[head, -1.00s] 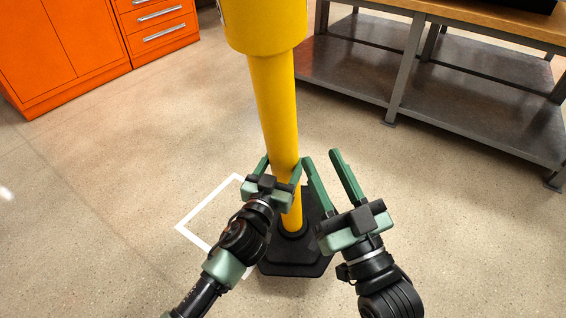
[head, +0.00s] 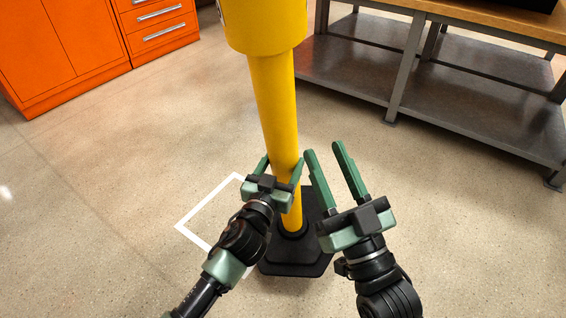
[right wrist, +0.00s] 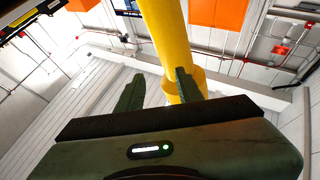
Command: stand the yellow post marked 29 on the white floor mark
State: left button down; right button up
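The yellow post (head: 272,105) stands upright on a black base (head: 300,262), its top cut off by the head view's upper edge. No number 29 is readable. The white floor mark (head: 205,201) is an outline left of the base; its right part is hidden by the base and my left arm. My left gripper (head: 281,165) has its fingers on both sides of the lower shaft and looks closed on it. My right gripper (head: 325,150) is open and empty, just right of the shaft. The right wrist view shows the post (right wrist: 165,30) beyond the right gripper's fingers (right wrist: 160,88).
Orange cabinets (head: 65,50) stand at the back left. A workbench with grey shelves (head: 480,110) stands at the back right. The floor left of the mark and right of the base is clear.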

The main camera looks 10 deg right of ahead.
pick_arm(q)
jog(key=shift+r, duration=0.25)
pick_arm(e)
jog(key=shift+s+r, duration=0.25)
jog(key=shift+r, duration=0.1)
pick_arm(q)
jog(key=shift+f, duration=0.1)
pick_arm(e)
jog(key=shift+s+r+t, duration=0.25)
jog(key=shift+r+t, duration=0.2)
jog(key=shift+t, duration=0.15)
jog(key=shift+r, duration=0.1)
pick_arm(q)
jog(key=shift+f+b, duration=0.1)
jog(key=shift+b, duration=0.2)
pick_arm(e)
jog(key=shift+s+r, duration=0.2)
jog(key=shift+r, duration=0.05)
jog(key=shift+r, duration=0.1)
pick_arm(q)
jog(key=shift+f, duration=0.1)
pick_arm(e)
jog(key=shift+s+r+t, duration=0.15)
jog(key=shift+s+t, duration=0.05)
jog(key=shift+t, duration=0.2)
